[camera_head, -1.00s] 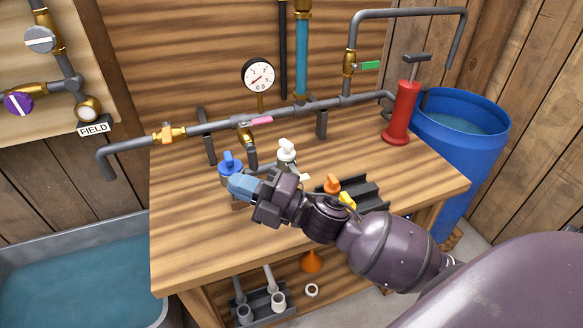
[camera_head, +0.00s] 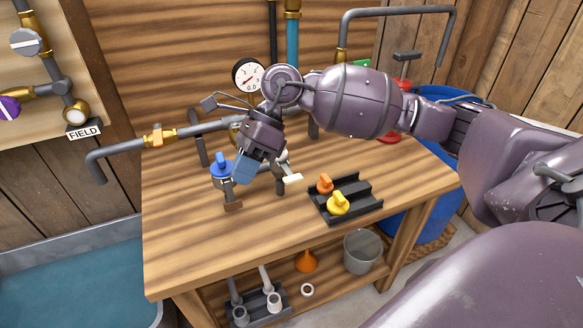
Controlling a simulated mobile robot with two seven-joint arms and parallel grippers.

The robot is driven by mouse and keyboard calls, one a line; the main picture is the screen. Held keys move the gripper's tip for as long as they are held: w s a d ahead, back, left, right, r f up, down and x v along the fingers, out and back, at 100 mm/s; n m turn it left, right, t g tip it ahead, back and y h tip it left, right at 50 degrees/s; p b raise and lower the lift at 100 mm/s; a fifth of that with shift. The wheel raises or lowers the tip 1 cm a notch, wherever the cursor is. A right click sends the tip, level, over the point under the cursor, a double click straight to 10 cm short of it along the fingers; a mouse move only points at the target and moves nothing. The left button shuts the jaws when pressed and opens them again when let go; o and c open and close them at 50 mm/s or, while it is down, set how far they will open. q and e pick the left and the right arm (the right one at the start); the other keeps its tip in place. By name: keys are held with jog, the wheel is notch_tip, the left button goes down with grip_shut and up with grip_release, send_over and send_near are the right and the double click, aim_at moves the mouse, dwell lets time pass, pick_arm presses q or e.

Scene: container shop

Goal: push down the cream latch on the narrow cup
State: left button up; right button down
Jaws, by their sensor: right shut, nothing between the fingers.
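A cream latch (camera_head: 292,179) sticks out to the front right of a small grey fitting (camera_head: 281,163) on the bench, which I take to be the narrow cup. Most of that cup and its white knob are hidden behind my right gripper. My right gripper (camera_head: 245,170) points down with its blue fingertips together and nothing in them. It is left of the cream latch, apart from it in the picture, and overlaps the right side of a fitting with a blue knob (camera_head: 221,162). A brown latch (camera_head: 233,206) hangs below that blue-knobbed fitting. My left gripper is out of view.
A black rack (camera_head: 363,205) with an orange knob (camera_head: 325,183) and a yellow knob (camera_head: 338,203) lies to the right. A grey pipe (camera_head: 125,155) and a gauge (camera_head: 248,76) stand behind. The bench's front left (camera_head: 190,250) is clear. A bucket (camera_head: 362,250) stands below.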

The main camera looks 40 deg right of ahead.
aim_at(293, 177)
jog(key=w+d+r+h, duration=0.1)
jog(key=d+r+h, duration=0.2)
jog(key=d, duration=0.3)
jog(key=w+d+r+n+h, duration=0.1)
jog(key=w+d+r+h, duration=0.1)
jog(key=d+h, duration=0.3)
jog(key=shift+w+d+r+t, duration=0.35)
jog(key=shift+d+r, duration=0.4)
jog(key=shift+d, duration=0.25)
jog(key=shift+f, duration=0.15)
jog(key=f, duration=0.4)
jog(key=s+f, duration=0.1)
jog(key=f, duration=0.8)
jog(key=shift+s+a+f, duration=0.25)
jog(key=shift+s+f, duration=0.1)
jog(key=shift+s, duration=0.05)
jog(key=shift+f+b, duration=0.1)
jog(key=shift+b, duration=0.25)
